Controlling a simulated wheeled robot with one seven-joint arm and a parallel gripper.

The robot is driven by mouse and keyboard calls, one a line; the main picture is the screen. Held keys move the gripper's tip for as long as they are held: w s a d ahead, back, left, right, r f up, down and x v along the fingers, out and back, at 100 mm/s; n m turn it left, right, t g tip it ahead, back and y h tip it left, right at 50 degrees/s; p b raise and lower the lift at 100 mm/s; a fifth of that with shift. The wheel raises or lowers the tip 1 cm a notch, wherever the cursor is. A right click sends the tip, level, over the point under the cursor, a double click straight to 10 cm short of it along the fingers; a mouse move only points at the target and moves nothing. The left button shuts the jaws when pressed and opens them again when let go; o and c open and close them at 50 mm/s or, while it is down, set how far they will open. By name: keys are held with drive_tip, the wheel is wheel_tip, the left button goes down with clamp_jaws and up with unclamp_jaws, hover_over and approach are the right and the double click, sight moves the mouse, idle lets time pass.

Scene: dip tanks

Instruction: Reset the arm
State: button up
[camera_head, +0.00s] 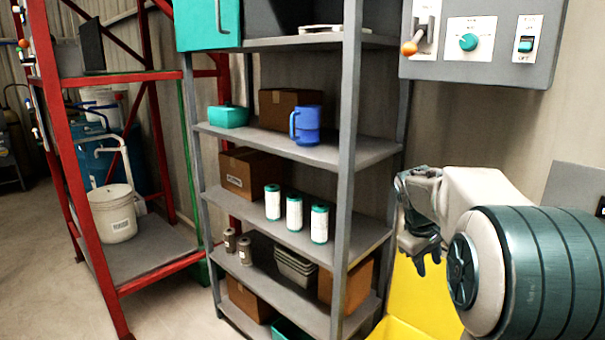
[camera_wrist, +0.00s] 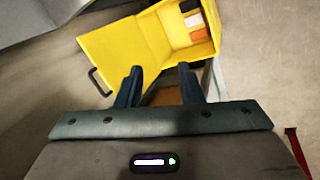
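My gripper (camera_head: 424,257) is at the right in the head view, in front of the wall and above a yellow surface. In the wrist view my gripper (camera_wrist: 160,80) shows two dark fingers spread apart with a gap between them. Nothing is held between the fingers. Beyond the fingertips is an open yellow box (camera_wrist: 190,15) with its lid (camera_wrist: 122,48) folded out and a dark handle on the lid. The box holds white, orange and dark items. My arm bends in from the right edge of the head view.
A grey shelf unit (camera_head: 352,150) stands left of my gripper, with a blue mug (camera_head: 305,125), several white-and-teal canisters (camera_head: 294,213) and boxes. A grey control panel (camera_head: 482,45) hangs above. A red rack (camera_head: 140,77) with a white bucket (camera_head: 112,213) stands left. Floor is clear at far left.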

drive_tip(key=s+a+f+m+y, duration=0.1)
drive_tip(key=s+a, duration=0.3)
drive_tip(key=s, duration=0.4)
drive_tip(key=s+a+f+m+y, duration=0.1)
drive_tip(key=s+a, duration=0.3)
drive_tip(key=s, duration=0.5)
drive_tip(key=s+a+f+m+t+y, duration=0.1)
drive_tip(key=s+a+f+m, duration=0.1)
drive_tip(key=s+a, duration=0.3)
drive_tip(key=s+m, duration=0.1)
drive_tip(key=s, duration=0.3)
drive_tip(key=shift+s+f+y, duration=0.2)
drive_tip(key=shift+f+y, duration=0.2)
drive_tip(key=shift+a, duration=0.1)
